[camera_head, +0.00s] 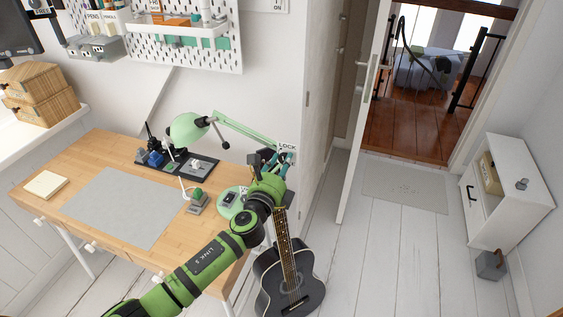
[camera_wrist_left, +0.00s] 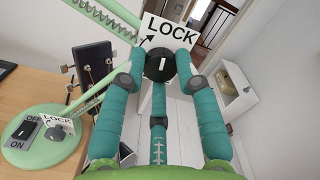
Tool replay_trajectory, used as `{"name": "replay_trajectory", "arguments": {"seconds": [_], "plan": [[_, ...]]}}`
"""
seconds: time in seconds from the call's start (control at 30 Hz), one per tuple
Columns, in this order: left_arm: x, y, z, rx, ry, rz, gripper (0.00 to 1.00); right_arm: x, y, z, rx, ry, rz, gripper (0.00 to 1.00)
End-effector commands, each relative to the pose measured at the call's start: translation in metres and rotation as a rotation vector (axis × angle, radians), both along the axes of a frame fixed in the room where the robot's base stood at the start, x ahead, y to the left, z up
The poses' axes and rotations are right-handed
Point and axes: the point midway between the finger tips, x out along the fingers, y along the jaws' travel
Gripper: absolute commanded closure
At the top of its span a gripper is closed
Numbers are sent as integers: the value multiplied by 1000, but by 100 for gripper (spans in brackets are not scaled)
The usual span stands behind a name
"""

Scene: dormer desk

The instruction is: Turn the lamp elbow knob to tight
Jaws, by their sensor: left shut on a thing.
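The green desk lamp (camera_head: 187,129) stands on the desk, its arm reaching right to a white LOCK plate (camera_head: 287,147). In the left wrist view, the black elbow knob (camera_wrist_left: 159,66) carries a short, roughly upright white mark. The LOCK plate (camera_wrist_left: 170,29) with a curved arrow is just behind it. My left gripper (camera_head: 276,160) is at the lamp's elbow. In the left wrist view, its teal fingers (camera_wrist_left: 160,70) close on the knob from both sides. The knob is hidden by the gripper in the head view. My right gripper is not in view.
The lamp's round green base (camera_wrist_left: 40,150) has an ON/OFF switch (camera_wrist_left: 24,131) and another LOCK plate (camera_wrist_left: 58,121). A black guitar (camera_head: 290,280) stands beside the wooden desk (camera_head: 100,150). A low white cabinet (camera_head: 510,190) is at right. The floor between is clear.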

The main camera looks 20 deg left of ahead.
Motion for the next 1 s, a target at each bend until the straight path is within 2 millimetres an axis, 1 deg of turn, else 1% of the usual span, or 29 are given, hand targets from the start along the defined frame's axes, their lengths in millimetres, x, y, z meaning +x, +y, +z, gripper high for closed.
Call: {"name": "replay_trajectory", "arguments": {"seconds": [0.23, 0.67, 0.7, 0.73, 1.0], "plan": [[0, -2, -1, 55, -1, -4, 100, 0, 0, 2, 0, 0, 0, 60], [-1, -2, -2, 62, 1, -4, 100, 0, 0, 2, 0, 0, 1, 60], [-1, -2, -2, 61, 1, -4, 56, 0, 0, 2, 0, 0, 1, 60], [-1, -2, -2, 61, 1, -4, 44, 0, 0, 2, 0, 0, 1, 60], [0, -1, -1, 61, 0, -1, 44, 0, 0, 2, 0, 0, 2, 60]]}}
